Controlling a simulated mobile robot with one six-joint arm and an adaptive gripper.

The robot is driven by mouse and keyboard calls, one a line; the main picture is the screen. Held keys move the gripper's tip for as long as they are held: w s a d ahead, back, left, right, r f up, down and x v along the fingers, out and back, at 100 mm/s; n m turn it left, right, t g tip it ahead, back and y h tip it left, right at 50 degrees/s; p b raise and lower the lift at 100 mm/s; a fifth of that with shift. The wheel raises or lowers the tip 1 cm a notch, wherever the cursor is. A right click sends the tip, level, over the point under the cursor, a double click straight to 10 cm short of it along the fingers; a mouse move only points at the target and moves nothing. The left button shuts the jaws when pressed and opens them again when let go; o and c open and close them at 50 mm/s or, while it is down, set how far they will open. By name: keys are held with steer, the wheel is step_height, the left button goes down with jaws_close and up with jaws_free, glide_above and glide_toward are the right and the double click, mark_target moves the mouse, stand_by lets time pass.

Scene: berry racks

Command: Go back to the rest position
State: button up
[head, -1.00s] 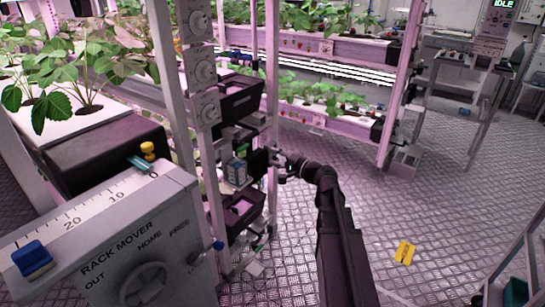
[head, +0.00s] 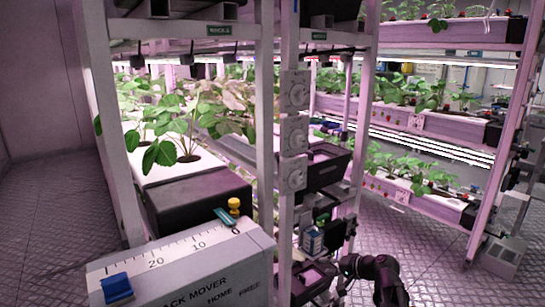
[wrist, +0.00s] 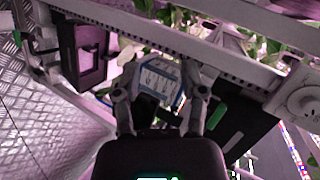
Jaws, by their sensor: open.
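My gripper (wrist: 158,108) is open, with its two fingers spread apart in the wrist view. A small blue and white box (wrist: 158,80) shows beyond and between the fingertips. I cannot tell whether the fingers touch it. In the head view my gripper (head: 345,278) is at the bottom, beside the rack's end post and lower right of the same box (head: 312,242). Its fingers are too small and dark there to make out.
The rack mover box (head: 185,268), with a scale, a blue slider and a yellow knob, stands at the lower left. Plant racks (head: 425,120) fill the back. Rack posts (head: 265,150) stand close to my arm. Metal floor (head: 425,250) is open at the right.

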steer(key=s+f+n+g+h, duration=0.6)
steer(key=s+f+g+h, duration=0.3)
steer(key=s, duration=0.6)
step_height(320, 180, up, 25)
steer(key=t+p, duration=0.1)
steer(key=p, duration=2.5)
steer(key=shift+a+h, duration=0.15)
steer(key=shift+h, duration=0.25)
